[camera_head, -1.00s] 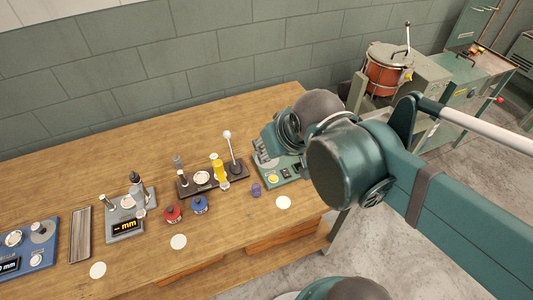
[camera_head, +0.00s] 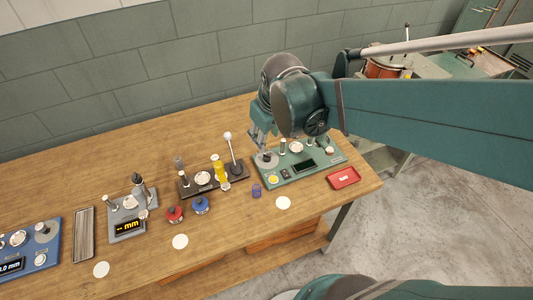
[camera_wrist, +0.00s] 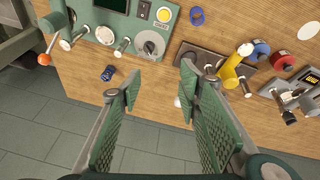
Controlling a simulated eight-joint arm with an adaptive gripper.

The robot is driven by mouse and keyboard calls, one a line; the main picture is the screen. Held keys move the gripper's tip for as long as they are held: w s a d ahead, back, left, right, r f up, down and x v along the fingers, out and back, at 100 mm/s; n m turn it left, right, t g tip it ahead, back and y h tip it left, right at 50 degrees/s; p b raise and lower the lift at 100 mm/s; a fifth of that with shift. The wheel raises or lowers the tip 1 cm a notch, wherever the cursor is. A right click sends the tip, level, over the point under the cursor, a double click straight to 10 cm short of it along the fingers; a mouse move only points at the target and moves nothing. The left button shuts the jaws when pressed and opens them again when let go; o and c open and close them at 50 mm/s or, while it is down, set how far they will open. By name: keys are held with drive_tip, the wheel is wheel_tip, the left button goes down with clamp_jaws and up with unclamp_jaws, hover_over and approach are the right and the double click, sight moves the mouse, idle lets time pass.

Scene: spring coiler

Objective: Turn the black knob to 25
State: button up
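The green device (camera_head: 312,172) stands at the right end of the bench, with a dark display, a yellow button and small posts. A grey round dial (camera_head: 267,160) with a dark knob in its middle sits at its left end. The wrist view shows the dark knob (camera_wrist: 149,47) close up; its setting is too small to read. My gripper (camera_head: 262,138) points down over the dial end of the device. In the wrist view, my gripper (camera_wrist: 158,84) is open and empty, with the knob beyond its fingertips and apart from them.
A dark stand with a white-ball lever (camera_head: 229,160) and yellow cylinder (camera_head: 219,172) stands close on the left.

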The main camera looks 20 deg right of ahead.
drive_tip(key=w+d+f+n+g+p, duration=0.1)
drive_tip(key=w+d+f+n+g, duration=0.1)
drive_tip(key=w+f, duration=0.4)
drive_tip(key=n+g+p, duration=0.1)
drive_tip(key=n+g, duration=0.1)
hover_over(267, 155)
drive_tip(key=f, duration=0.7)
drive_tip(key=shift+a+f, duration=0.15)
drive_tip(key=shift+a, duration=0.05)
drive_tip(key=shift+f, duration=0.15)
drive_tip(key=shift+w+d+f, duration=0.1)
drive_tip(key=shift+f, duration=1.8)
drive_tip(key=shift+w+d+f, duration=0.1)
drive_tip(key=shift+f, duration=1.75)
drive_tip(key=shift+c, duration=0.3)
drive_tip(key=c, duration=0.9)
